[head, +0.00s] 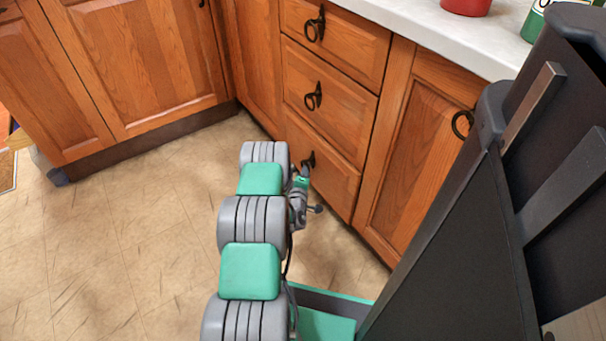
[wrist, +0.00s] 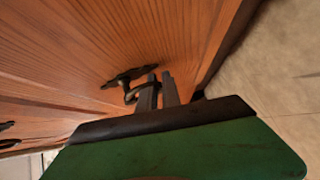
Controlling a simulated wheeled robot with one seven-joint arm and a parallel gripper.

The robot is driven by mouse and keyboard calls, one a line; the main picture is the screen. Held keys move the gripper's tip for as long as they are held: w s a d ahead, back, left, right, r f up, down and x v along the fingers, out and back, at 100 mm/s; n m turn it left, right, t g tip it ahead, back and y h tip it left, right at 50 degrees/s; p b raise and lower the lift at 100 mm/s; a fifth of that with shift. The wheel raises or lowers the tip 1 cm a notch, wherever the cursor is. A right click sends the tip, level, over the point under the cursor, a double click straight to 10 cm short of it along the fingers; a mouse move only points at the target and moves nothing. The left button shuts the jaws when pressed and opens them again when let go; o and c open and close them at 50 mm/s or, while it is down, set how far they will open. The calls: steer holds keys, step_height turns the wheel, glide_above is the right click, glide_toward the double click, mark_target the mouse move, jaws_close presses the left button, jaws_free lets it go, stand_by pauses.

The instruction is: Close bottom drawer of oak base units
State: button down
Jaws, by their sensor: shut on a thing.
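The bottom drawer (head: 334,184) of the oak base units is the lowest of three stacked drawers in the head view. Its front looks flush, or nearly so, with the fronts above; a small gap cannot be told. It carries a dark ring handle (head: 310,160). My gripper (wrist: 161,77) is at this drawer front, shut on the ring handle (wrist: 130,88), which shows beside and between its fingers in the wrist view. In the head view my arm reaches low over the floor to the handle, and the fingertips are mostly hidden.
The middle drawer (head: 331,104) and top drawer (head: 334,42) above look shut. A cabinet door (head: 419,150) stands to the right, under a pale countertop (head: 427,32) with a red pot (head: 465,6). More oak doors (head: 152,60) are at left. The tiled floor (head: 110,235) is clear.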

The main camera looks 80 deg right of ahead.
steer(key=shift+s+d, duration=0.75)
steer(key=c, duration=1.6)
jaws_free()
steer(key=shift+o, duration=0.2)
steer(key=shift+r, duration=0.1)
steer(key=shift+w+r, duration=0.1)
steer(key=shift+w, duration=0.05)
steer(key=a+p, duration=0.1)
steer(key=a, duration=0.7)
steer(key=shift+s+r+p, duration=0.25)
steer(key=shift+r+p, duration=0.1)
steer(key=shift+p, duration=0.05)
steer(key=shift+d, duration=0.1)
